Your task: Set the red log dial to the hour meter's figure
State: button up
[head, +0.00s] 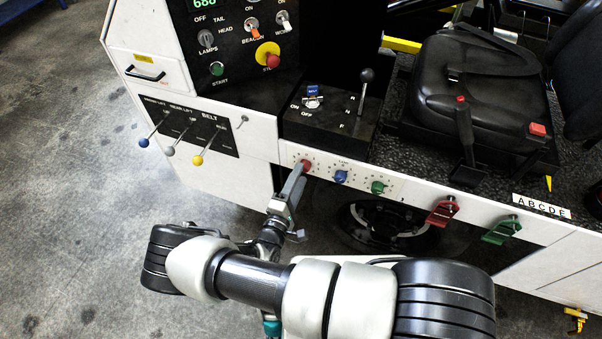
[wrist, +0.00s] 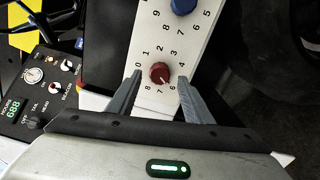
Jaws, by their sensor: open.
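The red log dial (head: 306,165) is the leftmost of three dials on a white strip along the loader's side. In the wrist view the red dial (wrist: 160,72) sits in a ring of printed digits, and its pale pointer mark seems to face roughly toward 6 or 7. My gripper (wrist: 160,78) is open, with one finger on each side of the red dial and gaps to it. In the head view my gripper (head: 298,172) partly covers the dial. The green-lit hour meter (wrist: 11,108) looks like 688, but its digits are small; its display (head: 205,3) is cut off in the head view.
A blue dial (head: 340,177) and a green dial (head: 377,187) sit right of the red one. Levers with blue, grey and yellow knobs (head: 197,160) stick out at left. Red (head: 442,211) and green (head: 501,230) handles stick out at right.

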jog(key=v, duration=1.5)
jog(key=shift+b, duration=0.4)
jog(key=shift+a+r, duration=0.1)
jog(key=w+d+r+m+g+h+p, duration=0.1)
jog(key=d+r+m+g, duration=0.3)
jog(key=r, duration=0.5)
jog(key=w+d+r+m+g+h+p, duration=0.1)
jog(key=d+r+m+g, duration=0.25)
jog(key=r+g, duration=0.4)
jog(key=d+r+m+g+h+p, duration=0.1)
jog(key=d+r+m+g+p, duration=0.2)
jog(key=r, duration=0.8)
jog(key=s+d+r+m+t+y, duration=0.1)
jog(key=s+d+r+y, duration=0.2)
jog(key=r, duration=0.5)
jog(key=s+d+r+m+t+y+p, duration=0.1)
jog(key=s+d+r+m+y, duration=0.1)
jog(key=r, duration=0.6)
jog(key=s+d+r+m+t+y+p, duration=0.1)
jog(key=s+d+r+m+y, duration=0.1)
jog(key=r, duration=0.7)
jog(key=s+d+y, duration=0.1)
jog(key=d+y, duration=0.1)
jog(key=d, duration=0.1)
jog(key=shift+s, duration=0.4)
